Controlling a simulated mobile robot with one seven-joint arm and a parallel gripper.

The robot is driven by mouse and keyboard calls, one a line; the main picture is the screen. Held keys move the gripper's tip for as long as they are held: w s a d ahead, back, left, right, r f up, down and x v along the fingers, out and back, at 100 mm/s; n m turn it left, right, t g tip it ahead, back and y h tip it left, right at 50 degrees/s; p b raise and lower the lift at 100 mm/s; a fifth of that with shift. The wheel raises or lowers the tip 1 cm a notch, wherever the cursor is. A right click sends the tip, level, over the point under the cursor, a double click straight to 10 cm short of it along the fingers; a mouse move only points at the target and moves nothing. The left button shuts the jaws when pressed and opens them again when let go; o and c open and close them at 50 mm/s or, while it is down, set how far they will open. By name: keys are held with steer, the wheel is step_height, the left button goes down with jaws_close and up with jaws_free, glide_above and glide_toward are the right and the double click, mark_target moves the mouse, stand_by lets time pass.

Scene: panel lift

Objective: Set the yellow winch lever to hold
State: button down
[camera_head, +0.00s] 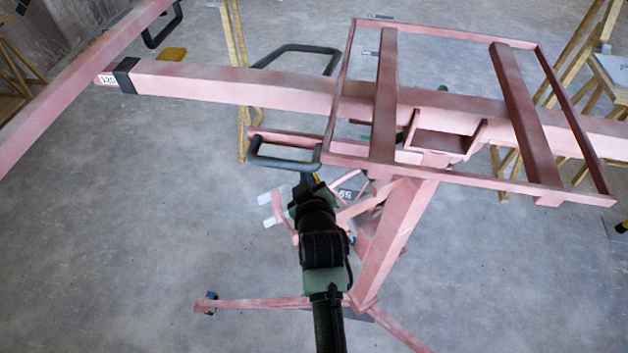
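The pink panel lift (400,225) stands in front of me, with a long beam and a tilted rectangular frame on top. My arm reaches up from the bottom of the picture, and my gripper (307,183) is at the lift's mast side, just below a dark looped handle (284,158). A small yellow bit (316,177) shows right at my gripper's tip; it may be the winch lever, but my gripper covers most of it. I cannot tell whether they touch, how the lever is set, or whether my fingers are open or shut.
The lift's legs (265,303) spread low over the grey concrete floor (120,240). Another dark handle (300,52) sits behind the beam. Wooden trestles (580,70) stand at the right and back. A yellow object (172,54) shows behind the beam. Floor at left is clear.

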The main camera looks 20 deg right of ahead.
step_height(320, 180, down, 6)
steer(key=w+n+g, duration=0.1)
steer(key=w+g, duration=0.1)
steer(key=g, duration=0.3)
steer(key=shift+b, duration=0.35)
steer(key=shift+f, duration=0.1)
steer(key=shift+s, duration=0.1)
stand_by(0.3)
steer(key=b+v, duration=0.1)
steer(key=v, duration=1.2)
